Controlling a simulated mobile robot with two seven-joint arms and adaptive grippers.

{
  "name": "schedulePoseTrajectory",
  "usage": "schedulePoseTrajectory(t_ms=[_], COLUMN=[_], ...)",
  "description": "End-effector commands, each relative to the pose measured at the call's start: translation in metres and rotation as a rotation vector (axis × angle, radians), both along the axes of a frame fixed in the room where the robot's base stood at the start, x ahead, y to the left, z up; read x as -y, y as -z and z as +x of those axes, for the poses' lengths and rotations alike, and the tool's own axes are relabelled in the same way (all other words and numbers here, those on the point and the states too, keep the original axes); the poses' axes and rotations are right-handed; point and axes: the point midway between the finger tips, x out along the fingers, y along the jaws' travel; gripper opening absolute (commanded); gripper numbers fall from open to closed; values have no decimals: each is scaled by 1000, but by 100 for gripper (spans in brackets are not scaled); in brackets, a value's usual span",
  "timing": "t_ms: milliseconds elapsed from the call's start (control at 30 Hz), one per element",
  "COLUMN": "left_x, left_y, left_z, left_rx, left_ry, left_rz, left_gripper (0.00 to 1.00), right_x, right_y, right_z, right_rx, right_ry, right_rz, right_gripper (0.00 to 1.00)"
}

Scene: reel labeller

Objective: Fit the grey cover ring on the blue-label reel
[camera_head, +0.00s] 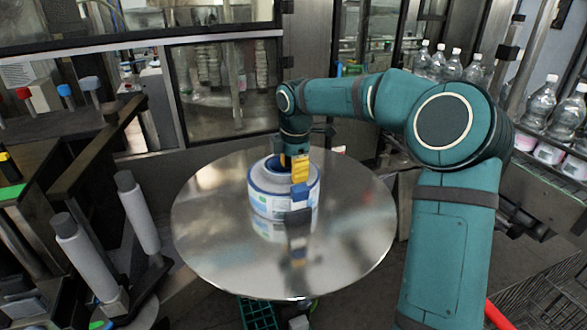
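A round reel (262,203), white with blue bands and a printed blue and green label on its side, lies flat on a round shiny metal table (345,225). My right arm comes in from the right and reaches over the table. My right gripper (294,185) points down at the reel's right side. One finger, with yellow, blue and dark parts, hangs in front of the reel's wall. The other finger is mostly hidden, so I cannot tell whether it is open or shut. I cannot make out the grey cover ring as a separate thing. My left gripper is out of view.
Two grey rollers (138,211) and dark machine frames stand left of the table. A glazed machine cabinet (222,88) is behind it. Clear bottles (540,101) line a conveyor at the right. A wire basket (545,300) is at the lower right. The table's left part is bare.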

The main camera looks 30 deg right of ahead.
Motion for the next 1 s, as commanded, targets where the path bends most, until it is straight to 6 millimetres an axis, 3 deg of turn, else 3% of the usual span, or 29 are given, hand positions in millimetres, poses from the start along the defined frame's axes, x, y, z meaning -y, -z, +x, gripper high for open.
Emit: schedulePoseTrajectory(t_ms=[367,800,1000], left_x=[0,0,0], left_y=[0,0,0], left_z=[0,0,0], left_rx=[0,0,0], left_ry=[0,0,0], left_rz=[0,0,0], left_gripper=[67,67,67], right_x=[0,-3,-3], right_y=[-9,-91,-114], right_z=[-1,-9,-12], right_rx=[1,3,1], right_ry=[0,0,0], right_rz=[-1,-1,0], right_gripper=[39,39,39])
